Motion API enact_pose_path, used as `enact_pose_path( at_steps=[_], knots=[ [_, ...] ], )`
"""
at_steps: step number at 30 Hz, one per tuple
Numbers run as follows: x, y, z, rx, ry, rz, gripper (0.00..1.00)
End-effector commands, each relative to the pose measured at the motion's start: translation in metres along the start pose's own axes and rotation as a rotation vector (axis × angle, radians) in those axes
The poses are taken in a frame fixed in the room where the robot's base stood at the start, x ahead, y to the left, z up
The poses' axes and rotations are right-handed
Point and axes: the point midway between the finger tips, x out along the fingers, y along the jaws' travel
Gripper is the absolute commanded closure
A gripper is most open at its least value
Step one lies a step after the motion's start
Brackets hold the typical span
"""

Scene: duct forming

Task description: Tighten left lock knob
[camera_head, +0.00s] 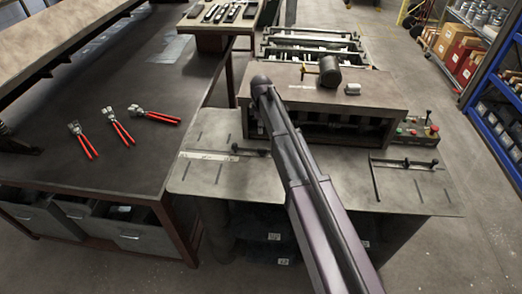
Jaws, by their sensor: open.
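The left lock knob (235,148) is a small black knob on the left guide of the forming machine's table (222,181). It sits close to a pale ruled scale strip (208,155), and a thin dark rod runs right from it. Nothing is seen touching the knob. My arm crosses the picture from the bottom right up to a rounded dark joint over the machine's front edge, right of and above the knob. My gripper is not seen; whatever lies beyond that joint is hidden or out of the picture.
A similar right guide (405,164) lies on the table's right side. A control box (417,131) with buttons stands behind it. A dark workbench (75,160) with several red-handled tools (118,126) is at left. A blue shelf (496,95) stands right. Floor shows between.

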Motion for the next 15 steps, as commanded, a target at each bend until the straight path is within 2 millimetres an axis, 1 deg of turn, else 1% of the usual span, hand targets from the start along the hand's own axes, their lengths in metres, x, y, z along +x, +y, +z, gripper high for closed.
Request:
enact_pose_path(
  at_steps=[1, 15],
  knots=[
    [0.008, 0.000, 0.000, -0.001, 0.000, 0.000, 0.50],
    [0.044, 0.000, 0.000, -0.001, 0.000, 0.000, 0.50]
  ],
)
